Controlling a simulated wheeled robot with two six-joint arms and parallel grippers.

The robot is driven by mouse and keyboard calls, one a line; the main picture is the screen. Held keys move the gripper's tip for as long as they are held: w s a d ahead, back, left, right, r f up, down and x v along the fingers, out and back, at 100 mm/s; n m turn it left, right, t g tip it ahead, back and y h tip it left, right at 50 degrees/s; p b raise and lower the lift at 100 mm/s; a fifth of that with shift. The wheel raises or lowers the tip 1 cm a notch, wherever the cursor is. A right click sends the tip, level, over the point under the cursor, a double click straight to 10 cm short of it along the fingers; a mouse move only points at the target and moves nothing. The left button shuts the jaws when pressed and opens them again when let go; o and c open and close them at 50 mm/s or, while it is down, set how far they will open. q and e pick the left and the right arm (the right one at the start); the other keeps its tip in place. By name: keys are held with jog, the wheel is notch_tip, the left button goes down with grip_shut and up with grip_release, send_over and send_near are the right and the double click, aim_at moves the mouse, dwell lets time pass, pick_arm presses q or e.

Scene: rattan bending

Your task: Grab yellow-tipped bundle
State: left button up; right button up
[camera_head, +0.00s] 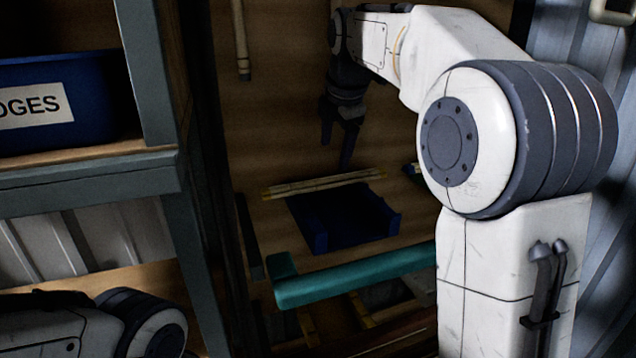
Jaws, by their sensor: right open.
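A pale bundle of thin rods (322,184) with yellowish ends lies flat on the wooden surface, just behind a dark blue tray. My right gripper (337,150) points down above the bundle, its dark fingers apart and empty. A gap shows between the fingertips and the bundle. Another pale rod or bundle (240,40) shows farther back at the upper left; its tip is too dark to judge. My left gripper is out of view; only part of the left arm shows at the lower left.
The dark blue tray (345,222) sits in front of the bundle. A teal padded bar (350,277) crosses nearer to me. A shelf (90,175) on the left bears a blue bin (95,95) with a partly cut-off label.

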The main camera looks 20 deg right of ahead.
aim_at(328, 179)
jog(key=shift+s+a+p+x, duration=0.1)
jog(key=shift+p+x, duration=0.25)
jog(key=shift+x, duration=1.05)
jog(key=shift+s+a+p+x, duration=0.15)
jog(key=shift+p+x, duration=0.2)
jog(key=shift+x, duration=1.1)
jog(key=shift+s+a+p+x, duration=0.1)
jog(key=shift+p+x, duration=0.25)
jog(key=shift+x, duration=1.05)
jog(key=shift+f, duration=0.15)
grip_shut()
